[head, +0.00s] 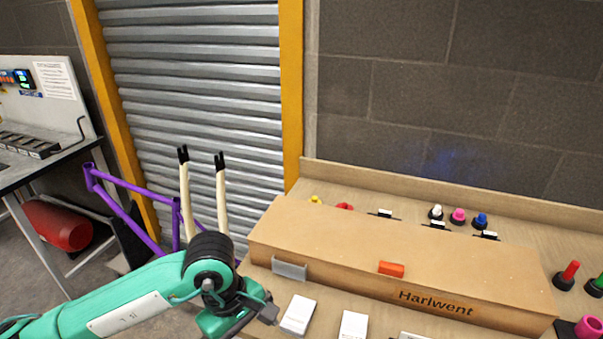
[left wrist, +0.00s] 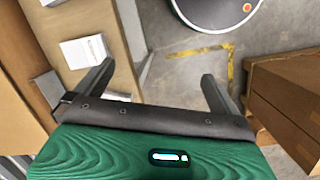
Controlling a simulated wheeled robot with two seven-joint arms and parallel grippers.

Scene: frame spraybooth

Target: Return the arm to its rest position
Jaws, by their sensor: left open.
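My left arm, green with a black joint, comes in from the lower left of the head view. Its gripper (head: 266,312) is beside the front left of the wooden bench, near a white card box (head: 298,314). In the left wrist view the gripper (left wrist: 158,70) has its two dark fingers spread wide with nothing between them. Grey floor shows between and beyond the fingers. My right gripper is in neither view.
A purple bike frame (head: 135,190) with a cream fork (head: 222,195) stands behind my arm. Cardboard boxes (left wrist: 285,100) are at the wrist view's right.

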